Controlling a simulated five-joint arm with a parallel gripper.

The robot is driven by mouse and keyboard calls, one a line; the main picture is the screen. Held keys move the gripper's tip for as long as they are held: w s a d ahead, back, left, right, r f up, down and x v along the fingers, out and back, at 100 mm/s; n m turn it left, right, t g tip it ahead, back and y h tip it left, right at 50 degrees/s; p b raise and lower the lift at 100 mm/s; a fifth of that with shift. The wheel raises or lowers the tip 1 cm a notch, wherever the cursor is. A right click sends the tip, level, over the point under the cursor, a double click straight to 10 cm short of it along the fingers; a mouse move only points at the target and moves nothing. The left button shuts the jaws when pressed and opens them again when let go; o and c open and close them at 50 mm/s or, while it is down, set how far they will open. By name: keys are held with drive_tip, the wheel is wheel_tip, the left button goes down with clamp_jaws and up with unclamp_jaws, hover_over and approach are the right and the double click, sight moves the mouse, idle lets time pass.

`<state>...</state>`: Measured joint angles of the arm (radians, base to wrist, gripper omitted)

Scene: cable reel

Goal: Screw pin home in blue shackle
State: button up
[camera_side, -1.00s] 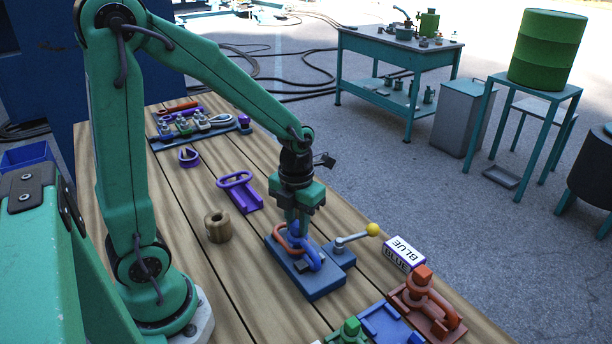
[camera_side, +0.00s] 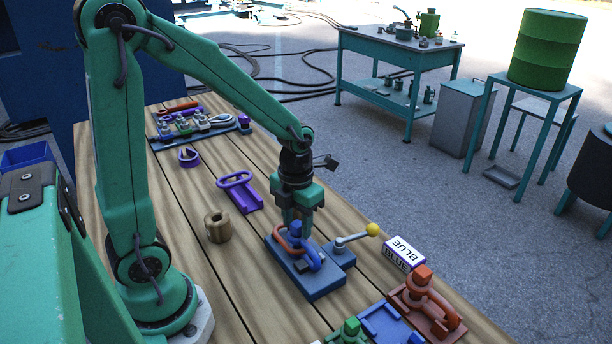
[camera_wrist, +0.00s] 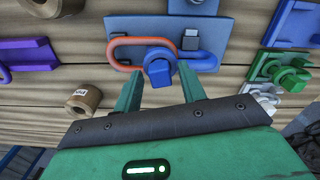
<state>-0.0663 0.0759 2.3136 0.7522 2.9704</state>
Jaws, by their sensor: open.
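The blue shackle (camera_side: 314,258) sits on a blue fixture block (camera_side: 318,287) on the bench, with an orange-red link (camera_side: 283,243) looped through it. The shackle also shows in the wrist view (camera_wrist: 206,62). The blue pin head (camera_wrist: 159,70) stands at the shackle, between and just ahead of my fingertips in that view. In the side view the pin's blue top (camera_side: 295,229) shows between my fingers. My gripper (camera_side: 296,222) is open, pointing down, with a finger on either side of the pin head. The pin's thread is hidden.
A lever with a yellow knob (camera_side: 372,230) stands right of the block, near a BLUE label (camera_side: 404,252). A red fixture (camera_side: 428,303) and a green one (camera_side: 351,330) are in front.

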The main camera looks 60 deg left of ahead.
drive_tip(key=shift+r, duration=0.1)
drive_tip(key=shift+r, duration=2.2)
drive_tip(key=shift+n, duration=0.3)
drive_tip(key=n, duration=1.2)
drive_tip(key=shift+n, duration=0.3)
drive_tip(key=n, duration=0.4)
drive_tip(key=shift+n, duration=0.3)
drive_tip(key=shift+f, duration=0.15)
